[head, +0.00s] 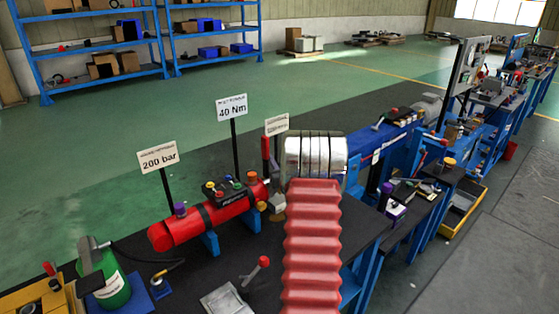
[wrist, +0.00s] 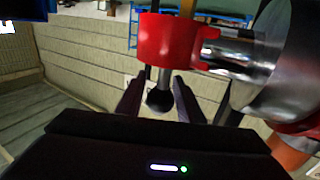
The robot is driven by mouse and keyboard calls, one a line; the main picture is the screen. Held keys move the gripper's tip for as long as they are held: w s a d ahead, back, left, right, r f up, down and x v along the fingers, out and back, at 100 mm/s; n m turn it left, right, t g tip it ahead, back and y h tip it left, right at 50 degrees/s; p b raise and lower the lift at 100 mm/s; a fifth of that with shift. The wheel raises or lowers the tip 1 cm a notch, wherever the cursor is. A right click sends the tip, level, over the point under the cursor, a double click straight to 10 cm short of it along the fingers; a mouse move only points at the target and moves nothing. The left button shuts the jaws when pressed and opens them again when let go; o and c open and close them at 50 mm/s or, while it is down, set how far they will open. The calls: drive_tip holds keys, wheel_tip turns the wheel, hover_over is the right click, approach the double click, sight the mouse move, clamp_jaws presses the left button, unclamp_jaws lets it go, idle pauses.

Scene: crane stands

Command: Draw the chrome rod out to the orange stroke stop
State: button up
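In the wrist view a red fork-like fitting (wrist: 168,40) sits on the end of the bright chrome rod (wrist: 238,55), which runs right into a large grey metal cylinder face (wrist: 268,75). A black ball knob (wrist: 160,100) on a grey stem hangs below the red fitting. My gripper (wrist: 160,108) is open, with one dark finger on each side of the knob; no finger contact is visible. An orange piece (wrist: 286,153) shows at the lower right; I cannot tell whether it is the stroke stop. In the head view my arm hides the gripper and rod.
A red cylinder (head: 215,213) with valves lies on the dark bench, beside signs reading 200 bar (head: 158,157) and 40 Nm (head: 232,107). A green canister (head: 108,285) stands front left. A blue cylinder (head: 385,135) lies behind my arm. Open floor lies left of the bench.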

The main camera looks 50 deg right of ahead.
clamp_jaws()
drive_tip(key=shift+w, duration=0.15)
idle(0.4)
